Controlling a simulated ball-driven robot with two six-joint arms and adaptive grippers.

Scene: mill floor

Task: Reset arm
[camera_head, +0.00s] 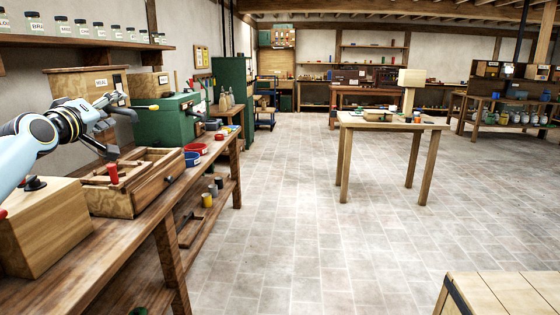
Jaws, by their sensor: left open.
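My left arm reaches in from the left edge over the workbench (120,240). My left gripper (122,134) is open, with its fingers spread, and nothing shows between them. It is above the open wooden box (165,192) on the bench. A small red piece (113,173) stands upright in that box, below the gripper. I cannot tell how high the fingertips are above the box. My right arm and gripper are out of view.
Behind the gripper stand a green machine (168,125) and a wooden MEAL box (65,86). A closed wooden box (45,235) is nearer. Red (197,149) and blue (191,159) bowls lie to the right. The tiled floor (290,200) is open before a wooden table (390,121).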

